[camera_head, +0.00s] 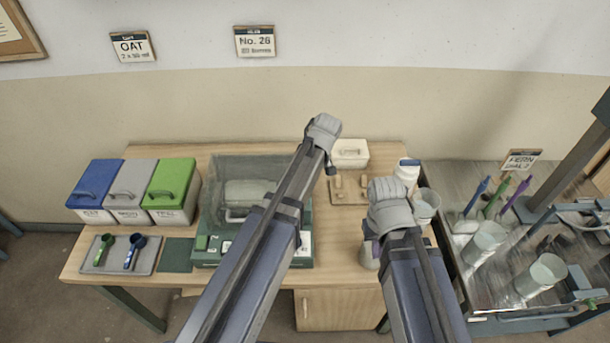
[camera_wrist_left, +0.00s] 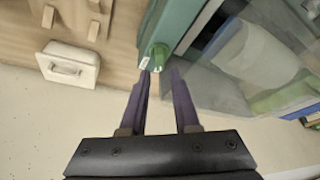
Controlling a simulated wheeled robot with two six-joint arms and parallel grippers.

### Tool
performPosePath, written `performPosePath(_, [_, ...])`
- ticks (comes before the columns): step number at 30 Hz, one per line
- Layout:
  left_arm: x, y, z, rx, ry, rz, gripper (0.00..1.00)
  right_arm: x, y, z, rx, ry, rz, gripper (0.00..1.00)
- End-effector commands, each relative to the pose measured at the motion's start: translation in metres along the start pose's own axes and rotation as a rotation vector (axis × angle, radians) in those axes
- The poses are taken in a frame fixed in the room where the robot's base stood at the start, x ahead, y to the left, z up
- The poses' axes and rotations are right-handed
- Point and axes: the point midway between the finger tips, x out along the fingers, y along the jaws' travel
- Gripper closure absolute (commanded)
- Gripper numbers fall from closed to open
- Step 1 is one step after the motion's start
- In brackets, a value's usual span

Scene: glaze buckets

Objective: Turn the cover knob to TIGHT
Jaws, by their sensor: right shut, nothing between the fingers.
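The green cover knob (camera_wrist_left: 158,55) shows in the left wrist view on the edge of the teal-green machine (camera_wrist_left: 178,25), with a small white label beside it. Its setting is not readable. My left gripper (camera_wrist_left: 160,76) is open and empty, its purple fingertips just short of the knob and on either side of its line. In the head view the machine (camera_head: 205,255) has a clear cover (camera_head: 228,172) over a pale bundle, and my left arm hides the knob. My right gripper (camera_head: 369,236) is shut and empty at the table's right, partly hidden by its wrist.
Blue, grey and green lidded bins (camera_head: 172,180) stand at the left, with two scoops on a grey tray (camera_head: 152,262). A white lidded box (camera_head: 350,152) and a wooden peg board (camera_head: 344,196) lie behind. Cups and brushes fill the right-hand metal bench (camera_head: 500,285).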

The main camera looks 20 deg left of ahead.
Motion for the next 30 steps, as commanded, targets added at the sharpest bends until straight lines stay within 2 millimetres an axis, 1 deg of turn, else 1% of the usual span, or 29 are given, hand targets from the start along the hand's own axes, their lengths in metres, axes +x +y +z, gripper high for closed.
performPosePath(1, [0.013,0.0,0.002,-0.001,0.0,0.0,0.7,0.013,-0.001,-0.001,0.0,0.0,0.0,1.0])
performPosePath(6, [0.037,0.001,0.002,-0.001,0.0,0.0,0.7,0.034,-0.003,-0.002,0.001,0.0,0.0,1.0])
performPosePath(9, [0.047,0.001,0.002,0.0,0.0,0.0,0.7,0.044,-0.004,-0.003,0.001,0.0,0.0,1.0])
performPosePath(13, [0.053,0.0,0.001,0.001,0.0,0.0,0.7,0.049,-0.005,-0.003,0.001,0.0,0.0,1.0])
performPosePath(21, [0.052,0.0,0.0,0.001,0.0,0.0,0.7,0.048,-0.005,-0.003,0.001,0.0,0.0,1.0])
performPosePath(23, [0.052,0.0,0.0,0.001,0.0,0.0,0.76,0.048,-0.005,-0.003,0.001,0.0,0.0,1.0])
performPosePath(29, [0.052,0.0,0.0,0.001,0.0,0.0,0.98,0.048,-0.005,-0.003,0.001,0.0,0.0,1.0])
performPosePath(30, [0.052,0.0,0.0,0.001,0.0,0.0,1.0,0.048,-0.005,-0.003,0.001,0.0,0.0,1.0])
